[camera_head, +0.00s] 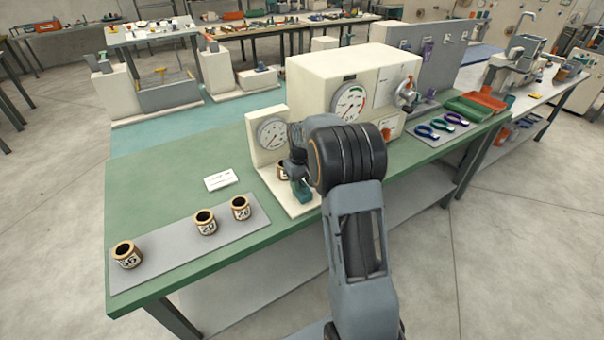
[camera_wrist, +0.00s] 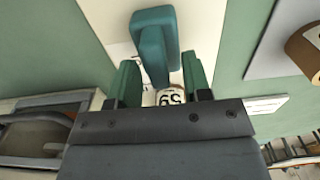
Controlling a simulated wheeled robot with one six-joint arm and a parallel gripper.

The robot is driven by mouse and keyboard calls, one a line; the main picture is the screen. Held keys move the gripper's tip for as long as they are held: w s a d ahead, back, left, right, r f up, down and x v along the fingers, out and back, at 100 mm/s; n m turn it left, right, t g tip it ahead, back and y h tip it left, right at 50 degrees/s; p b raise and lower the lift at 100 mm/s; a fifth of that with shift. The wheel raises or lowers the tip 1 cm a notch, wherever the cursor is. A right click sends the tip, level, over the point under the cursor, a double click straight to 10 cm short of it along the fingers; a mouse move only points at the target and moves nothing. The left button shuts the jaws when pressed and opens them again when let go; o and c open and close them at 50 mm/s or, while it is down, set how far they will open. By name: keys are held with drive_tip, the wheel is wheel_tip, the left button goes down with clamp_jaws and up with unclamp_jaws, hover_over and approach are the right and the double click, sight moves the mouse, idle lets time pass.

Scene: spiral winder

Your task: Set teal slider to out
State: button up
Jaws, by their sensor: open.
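A teal block with a raised upright part, which looks like the teal slider (camera_wrist: 153,50), sits on a cream surface in the wrist view. My gripper (camera_wrist: 162,76) has its two green fingers apart, one on each side of the slider's lower end. I cannot tell whether either finger touches it. A numbered jar (camera_wrist: 171,97) shows between the fingers, partly hidden by my gripper's body. In the head view my gripper is over the cream base (camera_head: 303,210) of the small dial unit (camera_head: 270,134). A teal part shows below it there, but finger and slider are hard to separate.
A white card (camera_head: 221,180) lies on the green bench (camera_head: 150,190). A large cream dial box (camera_head: 318,68) stands close behind my arm.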

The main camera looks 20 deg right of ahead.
sight(302, 194)
wheel_tip(302, 194, up, 14)
drive_tip(key=shift+f, duration=0.2)
idle(0.7)
drive_tip(key=s+a+f+t, duration=0.1)
drive_tip(key=s+a, duration=0.2)
drive_tip(key=s, duration=0.5)
drive_tip(key=s+a+f+t, duration=0.1)
drive_tip(key=s+a, duration=0.3)
drive_tip(key=s, duration=0.4)
drive_tip(key=s+a+m+t, duration=0.1)
drive_tip(key=s+a, duration=0.3)
drive_tip(key=s, duration=0.4)
drive_tip(key=shift+a+f+t, duration=0.15)
drive_tip(key=shift+f+t, duration=0.25)
drive_tip(key=shift+a, duration=0.15)
